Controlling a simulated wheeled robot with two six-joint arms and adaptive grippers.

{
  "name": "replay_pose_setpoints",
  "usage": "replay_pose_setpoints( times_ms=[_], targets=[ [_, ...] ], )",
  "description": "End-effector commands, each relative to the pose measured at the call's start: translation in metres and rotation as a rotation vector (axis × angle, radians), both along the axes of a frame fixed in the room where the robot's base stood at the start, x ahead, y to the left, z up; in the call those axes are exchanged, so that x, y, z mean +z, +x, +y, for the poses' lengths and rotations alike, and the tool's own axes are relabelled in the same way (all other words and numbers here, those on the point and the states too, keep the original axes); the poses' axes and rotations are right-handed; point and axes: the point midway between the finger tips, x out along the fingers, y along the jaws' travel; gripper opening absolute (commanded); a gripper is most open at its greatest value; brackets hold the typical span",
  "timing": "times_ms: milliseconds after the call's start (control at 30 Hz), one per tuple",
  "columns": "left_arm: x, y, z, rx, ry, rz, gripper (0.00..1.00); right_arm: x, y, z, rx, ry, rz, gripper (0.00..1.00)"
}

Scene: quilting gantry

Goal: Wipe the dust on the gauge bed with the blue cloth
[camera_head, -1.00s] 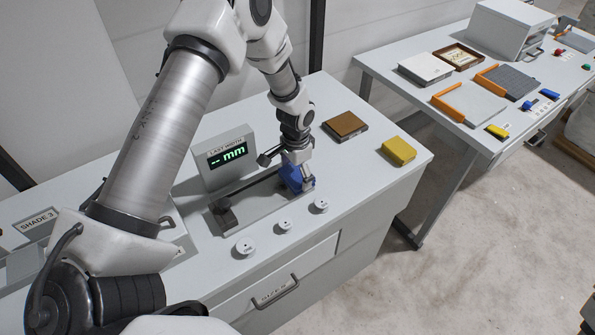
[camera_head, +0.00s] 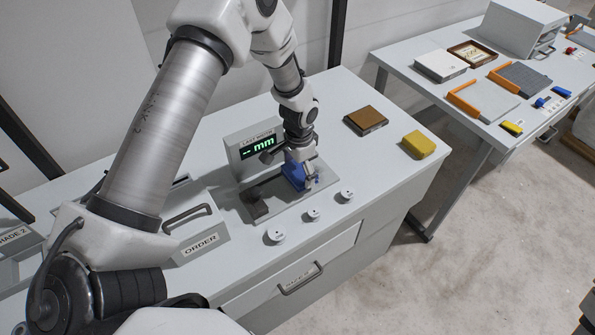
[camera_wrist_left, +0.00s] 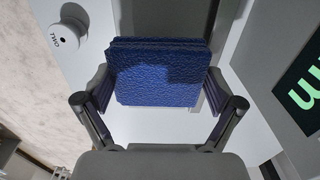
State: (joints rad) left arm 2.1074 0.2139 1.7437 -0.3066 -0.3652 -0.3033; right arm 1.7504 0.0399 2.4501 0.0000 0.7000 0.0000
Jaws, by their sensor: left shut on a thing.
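The blue cloth (camera_head: 293,172), a thick folded pad, is held in my left gripper (camera_head: 300,165) over the gauge bed (camera_head: 284,207). In the left wrist view the cloth (camera_wrist_left: 160,75) spans the space between the two fingers of the left gripper (camera_wrist_left: 160,95), which is shut on it. The gauge bed is a grey plate with a dark block (camera_head: 256,206) at its left end, in front of the display (camera_head: 258,147). The cloth appears low at the bed; contact is not clear. I cannot make out dust. My right gripper is not in view.
White round pieces (camera_head: 313,214) stand in front of the bed. A brown block (camera_head: 366,120) and a yellow pad (camera_head: 419,145) lie to the right. A grey box labelled ORDER (camera_head: 200,243) is to the left. A second table (camera_head: 395,62) with trays stands at the right.

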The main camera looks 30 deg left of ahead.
Motion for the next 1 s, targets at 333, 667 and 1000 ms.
replay_pose_setpoints(
  times_ms=[333, 667, 1000],
  targets=[
    [0.034, -0.002, -0.005, 0.002, 0.0, 0.004, 0.65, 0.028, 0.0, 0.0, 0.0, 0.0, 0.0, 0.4],
    [0.057, -0.003, -0.007, 0.003, 0.0, 0.004, 0.65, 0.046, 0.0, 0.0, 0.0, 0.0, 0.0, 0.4],
    [0.057, -0.003, -0.008, 0.004, 0.0, 0.004, 0.65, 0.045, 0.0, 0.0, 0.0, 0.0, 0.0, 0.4]
  ],
)
